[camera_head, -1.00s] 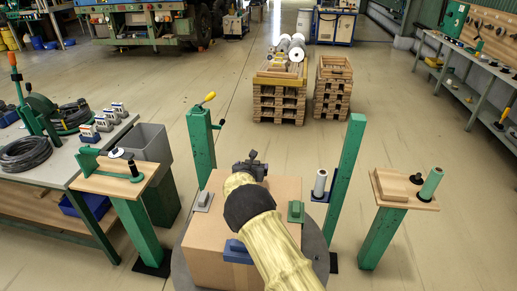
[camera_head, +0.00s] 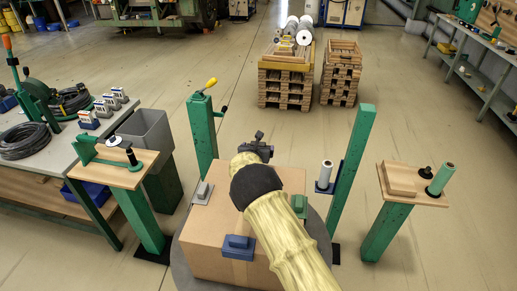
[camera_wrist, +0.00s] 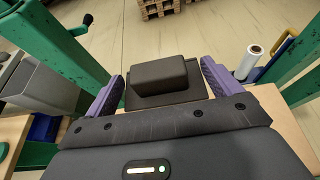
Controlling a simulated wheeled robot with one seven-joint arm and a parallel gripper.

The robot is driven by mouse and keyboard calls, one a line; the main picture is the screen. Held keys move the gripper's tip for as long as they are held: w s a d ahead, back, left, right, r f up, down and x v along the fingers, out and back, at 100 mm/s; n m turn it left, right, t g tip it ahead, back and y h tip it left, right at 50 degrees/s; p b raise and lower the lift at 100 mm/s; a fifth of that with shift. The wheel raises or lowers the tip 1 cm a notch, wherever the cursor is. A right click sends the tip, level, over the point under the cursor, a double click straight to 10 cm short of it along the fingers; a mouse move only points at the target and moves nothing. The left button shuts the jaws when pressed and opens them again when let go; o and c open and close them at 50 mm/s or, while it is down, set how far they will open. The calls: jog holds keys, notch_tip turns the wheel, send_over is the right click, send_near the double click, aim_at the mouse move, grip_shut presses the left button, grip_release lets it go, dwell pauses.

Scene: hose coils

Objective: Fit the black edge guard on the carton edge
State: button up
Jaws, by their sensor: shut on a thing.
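The brown carton (camera_head: 208,238) stands on a grey round plate (camera_head: 182,272). My gripper (camera_head: 256,148) is above the carton's far edge in the head view. In the wrist view the purple fingers (camera_wrist: 166,84) are on either side of the black edge guard (camera_wrist: 160,76), a raised block on a flat plate, and shut on it. My arm and gripper hide much of the carton top and far edge. I cannot tell whether the guard touches the carton.
A grey guard (camera_head: 201,192), a green guard (camera_head: 299,206) and a blue guard (camera_head: 238,246) sit on other carton edges. Green posts (camera_head: 202,135) (camera_head: 352,150) stand behind left and right. Small wood-topped stands (camera_head: 112,166) (camera_head: 415,188) flank the carton.

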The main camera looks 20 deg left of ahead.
jog(key=shift+f+b, duration=0.15)
jog(key=shift+b, duration=0.15)
jog(key=shift+s+f+b, duration=0.2)
jog(key=shift+f+b, duration=0.4)
jog(key=shift+b, duration=0.1)
notch_tip(320, 180, down, 6)
jog(key=b, duration=0.6)
jog(key=shift+w+f+b, duration=0.1)
jog(key=shift+f+b, duration=0.05)
jog(key=shift+b, duration=0.2)
jog(key=shift+b, duration=0.8)
jog(key=shift+f+b, duration=0.55)
jog(key=shift+b, duration=0.15)
dwell(0.7)
jog(key=o, duration=0.7)
jog(key=shift+o, duration=0.2)
jog(key=shift+s, duration=0.2)
